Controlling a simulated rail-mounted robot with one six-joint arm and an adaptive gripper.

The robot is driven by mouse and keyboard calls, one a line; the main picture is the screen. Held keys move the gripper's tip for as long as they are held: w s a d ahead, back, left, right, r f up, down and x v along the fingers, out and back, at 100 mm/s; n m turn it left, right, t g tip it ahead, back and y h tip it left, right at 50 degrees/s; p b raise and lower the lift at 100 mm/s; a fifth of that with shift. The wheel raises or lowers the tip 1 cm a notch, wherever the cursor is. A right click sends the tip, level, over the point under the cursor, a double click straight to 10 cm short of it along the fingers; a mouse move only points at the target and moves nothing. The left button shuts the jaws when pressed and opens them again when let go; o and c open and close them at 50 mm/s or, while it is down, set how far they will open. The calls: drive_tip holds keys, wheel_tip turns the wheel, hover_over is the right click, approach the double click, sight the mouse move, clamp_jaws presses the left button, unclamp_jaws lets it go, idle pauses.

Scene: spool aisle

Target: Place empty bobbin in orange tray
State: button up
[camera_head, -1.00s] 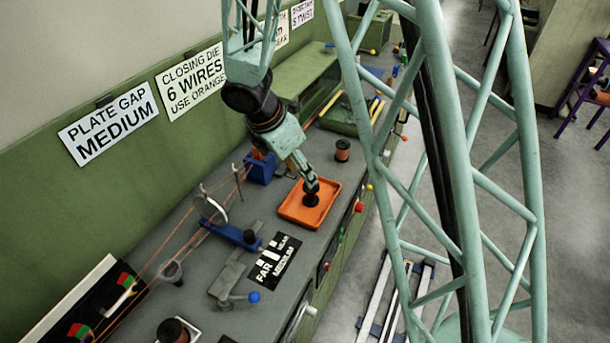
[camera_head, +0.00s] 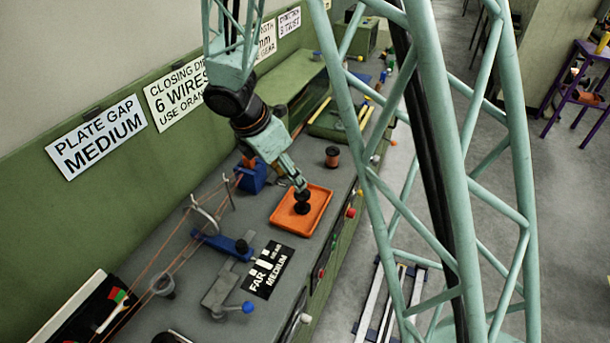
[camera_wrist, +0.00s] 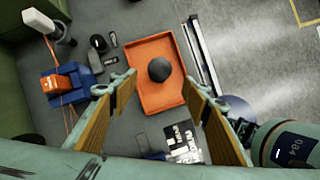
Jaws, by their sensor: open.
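The orange tray (camera_head: 284,218) lies on the grey bench top, and its rim also shows in the wrist view (camera_wrist: 150,105). The empty bobbin (camera_head: 302,205) is black and stands upright inside the tray; the wrist view shows its round top (camera_wrist: 159,70) from above. My gripper (camera_head: 300,187) is above the bobbin in the head view. In the wrist view my gripper (camera_wrist: 160,95) has its two tan-padded fingers wide apart, with clear space between each finger and the bobbin. It holds nothing.
A copper-wound spool (camera_head: 332,157) stands behind the tray. A blue fixture (camera_head: 252,178) and stretched copper wires lie to its left. A black label card (camera_head: 268,270) and a blue-knobbed clamp (camera_head: 228,290) are nearer. Coloured knobs line the bench front.

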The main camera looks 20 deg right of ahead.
drive_tip(key=s+d+r+m+y, duration=0.1)
drive_tip(key=s+d+r+m, duration=0.2)
drive_tip(key=s+r+m, duration=0.5)
drive_tip(key=s+d+r+m, duration=0.35)
drive_tip(key=s+r, duration=0.25)
drive_tip(key=r, duration=0.6)
drive_tip(key=s+a+r+m+t+y, duration=0.1)
drive_tip(key=s+r+m, duration=0.3)
drive_tip(key=s, duration=0.7)
drive_tip(key=s+a+r+m+t+y, duration=0.1)
drive_tip(key=s+r+m, duration=0.4)
drive_tip(key=s, duration=0.6)
drive_tip(key=shift+s+a+m+y, duration=0.15)
drive_tip(key=shift+s+m+y, duration=0.25)
drive_tip(key=shift+m, duration=0.55)
